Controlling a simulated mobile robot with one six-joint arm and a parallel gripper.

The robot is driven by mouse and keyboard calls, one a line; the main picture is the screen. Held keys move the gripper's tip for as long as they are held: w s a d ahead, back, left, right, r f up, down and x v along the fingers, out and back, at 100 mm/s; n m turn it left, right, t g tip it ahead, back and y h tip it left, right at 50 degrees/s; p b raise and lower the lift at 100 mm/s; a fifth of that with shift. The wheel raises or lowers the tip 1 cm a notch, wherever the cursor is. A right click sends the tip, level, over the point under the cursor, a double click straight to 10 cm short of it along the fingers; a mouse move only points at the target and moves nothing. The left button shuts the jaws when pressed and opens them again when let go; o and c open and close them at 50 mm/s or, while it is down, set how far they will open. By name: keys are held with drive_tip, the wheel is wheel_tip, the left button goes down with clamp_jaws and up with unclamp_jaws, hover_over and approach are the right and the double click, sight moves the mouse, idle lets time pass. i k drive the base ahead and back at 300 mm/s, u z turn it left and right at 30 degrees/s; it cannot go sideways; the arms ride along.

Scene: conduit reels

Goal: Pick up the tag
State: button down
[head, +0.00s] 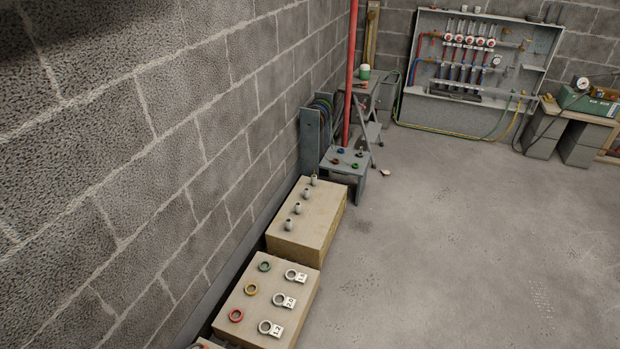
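Three pale tags, each a ring joined to a square plate with a dark mark, lie flat on the nearest tan box (237,302). The far tag (296,276), middle tag (284,300) and near tag (271,328) form a row along the box's right side. The marks are too small to read. A green ring (264,266), a yellow ring (251,289) and a red ring (236,315) lie in a row to their left. My gripper is not in view.
A second tan box (325,235) behind bears several small grey pieces. Beyond it, a grey stand (345,161) holds coloured rings, near a red pole (352,70). A block wall (150,130) runs along the left. The floor (460,240) to the right is clear.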

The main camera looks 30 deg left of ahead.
sight(300, 277)
drive_tip(key=u, duration=0.35)
drive_tip(key=i, duration=0.65)
drive_tip(key=u, duration=0.7)
drive_tip(key=i, duration=0.4)
drive_tip(key=u, duration=0.45)
drive_tip(key=k, duration=0.2)
drive_tip(key=u, duration=3.1)
